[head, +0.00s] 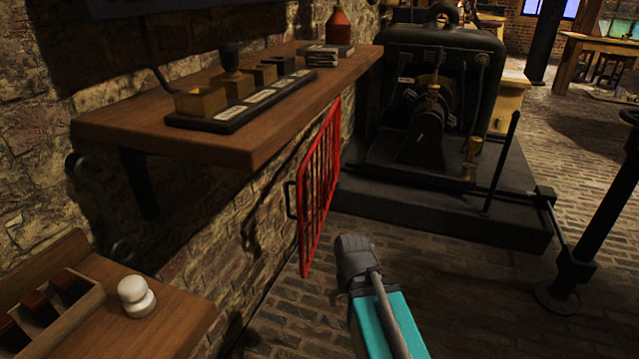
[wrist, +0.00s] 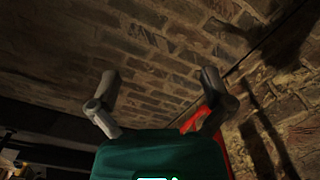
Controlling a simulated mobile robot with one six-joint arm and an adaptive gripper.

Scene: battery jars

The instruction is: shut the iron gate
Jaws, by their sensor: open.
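The iron gate (head: 319,185) is a red barred panel in the head view. It stands upright beside the stone wall under the wooden shelf, its near edge towards me and its far end by the dark machine's plinth. A dark handle (head: 291,200) shows on its near edge, on the wall side. My gripper (head: 352,243) is low over the brick floor, just right of the gate's near edge. In the wrist view my gripper (wrist: 158,80) has its two fingers spread with nothing between them. A red part of the gate (wrist: 224,152) shows beside and behind the right finger; I cannot tell whether they touch.
The wooden shelf (head: 180,128) overhangs the gate's upper left. The dark machine (head: 430,95) on its plinth (head: 440,207) stands behind and right. A wooden ledge (head: 165,318) with a white knob (head: 136,296) is at lower left.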

